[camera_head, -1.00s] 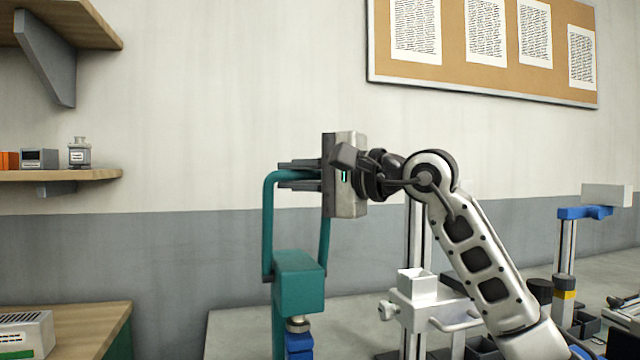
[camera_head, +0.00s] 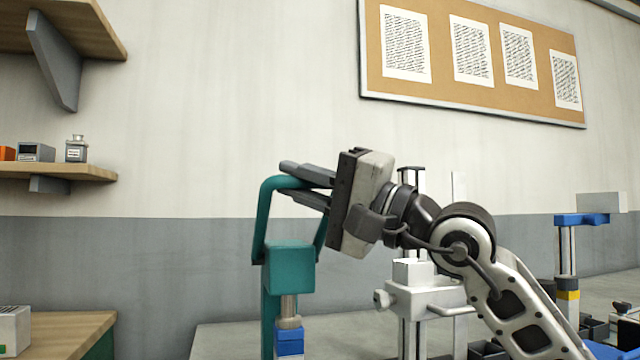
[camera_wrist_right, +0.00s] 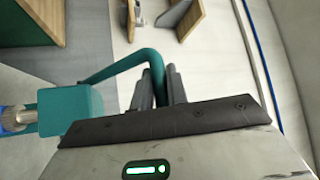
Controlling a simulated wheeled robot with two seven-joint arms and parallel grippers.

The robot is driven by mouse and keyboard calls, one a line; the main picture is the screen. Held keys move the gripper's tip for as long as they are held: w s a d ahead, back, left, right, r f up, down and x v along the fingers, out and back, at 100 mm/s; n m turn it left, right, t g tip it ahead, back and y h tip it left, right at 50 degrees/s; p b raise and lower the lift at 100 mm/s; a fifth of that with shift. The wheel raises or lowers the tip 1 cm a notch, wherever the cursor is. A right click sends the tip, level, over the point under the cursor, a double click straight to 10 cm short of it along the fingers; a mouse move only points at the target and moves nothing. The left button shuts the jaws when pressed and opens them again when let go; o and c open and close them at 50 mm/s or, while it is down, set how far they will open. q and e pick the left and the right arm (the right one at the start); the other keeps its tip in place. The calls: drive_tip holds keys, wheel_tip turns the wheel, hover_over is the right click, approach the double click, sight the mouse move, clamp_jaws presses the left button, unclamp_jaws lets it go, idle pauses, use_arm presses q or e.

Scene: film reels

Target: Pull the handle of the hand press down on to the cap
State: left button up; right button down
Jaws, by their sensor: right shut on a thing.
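The hand press has a teal head block (camera_head: 289,268) with a teal looped handle (camera_head: 264,215) rising above it. The handle still stands up above the block. My right gripper (camera_head: 287,182) is shut on the top bar of the handle, tilted with its fingers pointing up and left. In the right wrist view the handle (camera_wrist_right: 125,66) runs between the fingers (camera_wrist_right: 157,86), and the teal block (camera_wrist_right: 70,108) is at the left. A metal ram (camera_head: 288,308) comes down from the block to a blue piece (camera_head: 289,342). I cannot make out the cap. My left gripper is out of view.
A white device (camera_head: 425,297) stands right of the press, behind my right arm. A blue-topped stand (camera_head: 582,219) is further right. A wooden shelf (camera_head: 60,172) and a wood-topped cabinet (camera_head: 70,332) are at the left.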

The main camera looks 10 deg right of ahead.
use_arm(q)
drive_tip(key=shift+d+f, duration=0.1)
use_arm(e)
drive_tip(key=shift+f, duration=0.15)
drive_tip(key=c, duration=1.4)
unclamp_jaws()
